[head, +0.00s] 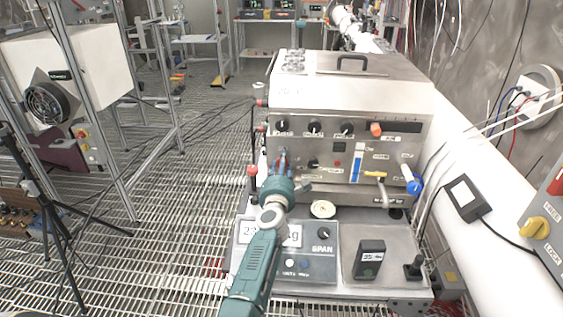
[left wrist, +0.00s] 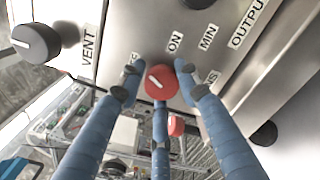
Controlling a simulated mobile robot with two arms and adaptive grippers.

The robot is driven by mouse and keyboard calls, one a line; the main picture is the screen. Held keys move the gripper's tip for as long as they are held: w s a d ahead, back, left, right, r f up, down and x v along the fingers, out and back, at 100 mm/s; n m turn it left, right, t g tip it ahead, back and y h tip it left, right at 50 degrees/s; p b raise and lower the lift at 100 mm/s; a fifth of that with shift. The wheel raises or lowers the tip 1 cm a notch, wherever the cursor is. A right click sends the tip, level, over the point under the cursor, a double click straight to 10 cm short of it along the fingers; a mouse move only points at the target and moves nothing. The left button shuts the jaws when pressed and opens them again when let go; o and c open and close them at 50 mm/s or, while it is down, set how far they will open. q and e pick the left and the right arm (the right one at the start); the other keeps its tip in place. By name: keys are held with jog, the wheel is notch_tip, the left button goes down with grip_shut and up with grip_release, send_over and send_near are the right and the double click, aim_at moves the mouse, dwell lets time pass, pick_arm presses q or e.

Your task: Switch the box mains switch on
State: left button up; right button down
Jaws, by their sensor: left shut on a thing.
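The box (head: 345,95) is a steel case with a knobbed front panel, in the middle of the head view. My left gripper (head: 282,163) is at the lower left of that panel. In the left wrist view the mains switch (left wrist: 161,83) is a round red knob with a white pointer line, slanting to the upper left in the picture. An ON label is above it; a label ending in NS is partly covered. The blue fingers of my left gripper (left wrist: 159,92) are shut around the knob. In the head view the gripper hides the knob. My right gripper is not in view.
A scale (head: 322,262) and a small black meter (head: 369,258) are in front of the box. A yellow T-handle (head: 375,175) and a blue-ended valve (head: 414,186) project from the panel's right side. A tripod (head: 62,215) stands left; open grating lies between.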

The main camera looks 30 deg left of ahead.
pick_arm(q)
jog(key=m, duration=0.2)
jog(key=m+p, duration=0.1)
jog(key=m, duration=0.1)
jog(key=m+p, duration=0.1)
jog(key=m, duration=0.1)
jog(key=shift+w+d+r+m, duration=0.1)
jog(key=shift+d+r+m, duration=0.05)
jog(key=shift+d+m, duration=0.15)
jog(key=m+p, duration=0.1)
jog(key=m, duration=0.3)
jog(key=shift+p, duration=0.4)
jog(key=shift+f+m+p, duration=0.3)
jog(key=shift+m, duration=0.8)
jog(key=shift+f, duration=0.1)
jog(key=o, duration=1.1)
